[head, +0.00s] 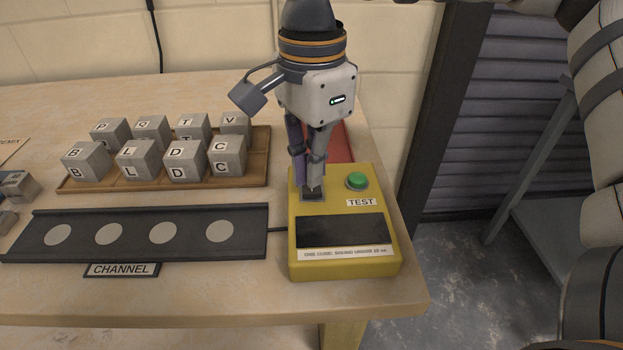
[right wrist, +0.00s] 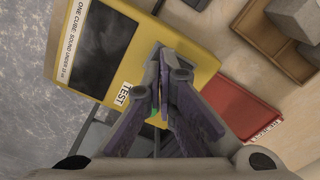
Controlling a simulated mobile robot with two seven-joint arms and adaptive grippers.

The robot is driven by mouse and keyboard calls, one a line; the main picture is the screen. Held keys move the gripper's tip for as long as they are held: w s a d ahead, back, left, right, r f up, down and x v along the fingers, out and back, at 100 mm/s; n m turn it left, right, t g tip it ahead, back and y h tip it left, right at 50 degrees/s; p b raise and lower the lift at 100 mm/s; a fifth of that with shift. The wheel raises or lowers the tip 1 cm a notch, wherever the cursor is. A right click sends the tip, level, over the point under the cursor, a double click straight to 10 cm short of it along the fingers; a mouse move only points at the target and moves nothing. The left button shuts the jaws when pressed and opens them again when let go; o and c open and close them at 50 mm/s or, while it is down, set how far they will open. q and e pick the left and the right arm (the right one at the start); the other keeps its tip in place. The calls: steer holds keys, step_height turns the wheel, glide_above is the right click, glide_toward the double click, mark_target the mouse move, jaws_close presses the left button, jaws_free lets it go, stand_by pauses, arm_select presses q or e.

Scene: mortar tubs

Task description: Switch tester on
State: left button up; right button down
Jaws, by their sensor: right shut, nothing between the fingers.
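The yellow tester (head: 296,238) stands at the right end of the table. It has a green button (head: 357,181), a TEST label and a dark, blank display (head: 342,231). A small dark switch (head: 312,195) sits at its upper left, mostly hidden by my fingers. My right gripper (head: 313,184) is shut and empty, pointing down with its fingertips at the switch. I cannot tell whether they touch it, or its position. The tester also shows in the right wrist view (right wrist: 195,62), with the closed fingertips (right wrist: 168,62) over it. My left gripper is not in view.
A wooden tray (head: 262,160) of several lettered grey cubes stands left of the tester. A black channel strip (head: 190,248) with pale discs lies in front of it. A red tray (head: 341,145) is behind the tester. The table's right edge is close by.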

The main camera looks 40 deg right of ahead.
mark_target(313, 190)
steer(key=shift+f, duration=0.95)
stand_by(0.3)
step_height(313, 190, up, 5)
steer(key=p, duration=0.3)
steer(key=shift+r, duration=1.1)
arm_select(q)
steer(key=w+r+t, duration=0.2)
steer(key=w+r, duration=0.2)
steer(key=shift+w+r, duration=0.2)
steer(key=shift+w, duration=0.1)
arm_select(e)
steer(key=shift+f, duration=0.1)
